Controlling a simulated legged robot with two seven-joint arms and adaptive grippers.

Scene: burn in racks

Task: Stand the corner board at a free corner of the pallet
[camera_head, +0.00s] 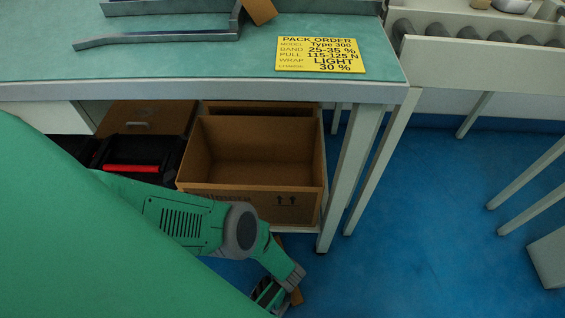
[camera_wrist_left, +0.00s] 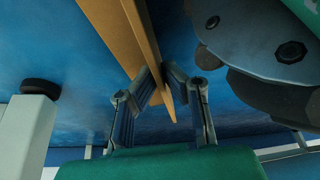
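The corner board is a long, brown, folded strip. In the left wrist view the corner board (camera_wrist_left: 131,32) runs from the top edge down between the fingers of my left gripper (camera_wrist_left: 162,75). The fingers close on it from both sides, and its near end shows past them. In the head view my left gripper (camera_head: 276,294) is low at the bottom edge, in front of the bench, and only a small brown piece of the board (camera_head: 297,297) shows beside it. The rest of the board is hidden there. The pallet and my right gripper are in neither view.
A bench (camera_head: 190,60) with a yellow pack order card (camera_head: 320,54) and metal rails stands ahead. Under it are an open cardboard box (camera_head: 250,188) and a black and red toolbox (camera_head: 132,168). A roller conveyor (camera_head: 480,45) is at the right.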

